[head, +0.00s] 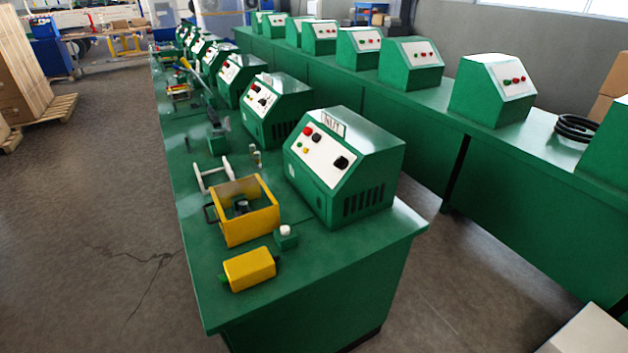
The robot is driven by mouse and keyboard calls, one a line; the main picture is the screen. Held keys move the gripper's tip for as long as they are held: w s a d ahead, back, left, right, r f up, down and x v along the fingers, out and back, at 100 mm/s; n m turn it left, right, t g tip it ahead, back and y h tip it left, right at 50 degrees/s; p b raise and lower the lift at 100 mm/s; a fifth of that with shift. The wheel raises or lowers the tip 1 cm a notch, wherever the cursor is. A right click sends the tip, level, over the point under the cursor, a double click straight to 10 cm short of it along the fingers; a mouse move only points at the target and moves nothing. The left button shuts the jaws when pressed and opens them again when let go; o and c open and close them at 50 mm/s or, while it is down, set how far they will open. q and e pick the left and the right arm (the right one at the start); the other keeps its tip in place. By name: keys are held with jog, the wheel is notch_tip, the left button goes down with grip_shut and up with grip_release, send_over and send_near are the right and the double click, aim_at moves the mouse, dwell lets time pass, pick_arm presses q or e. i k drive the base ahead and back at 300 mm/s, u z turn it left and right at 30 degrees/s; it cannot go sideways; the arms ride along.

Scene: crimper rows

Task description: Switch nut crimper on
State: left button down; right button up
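The nut crimper's control box (345,165) is green and stands near the front end of the left green bench. A plate reading "NUT" (333,123) sits on its top edge. The knob's setting is too small to tell. In front of the box are a yellow open frame (262,221) with a dark fitting inside and a yellow block (250,269). Neither of my grippers is in view.
More green control boxes (276,108) line the same bench (330,272) behind. A second green bench (420,120) with similar boxes runs along the right. Grey floor (90,220) is clear to the left; stacked cartons on pallets (48,108) stand farther back.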

aim_at(340, 163)
jog(key=z, duration=2.9)
jog(key=k, duration=1)
jog(key=u, duration=1.6)
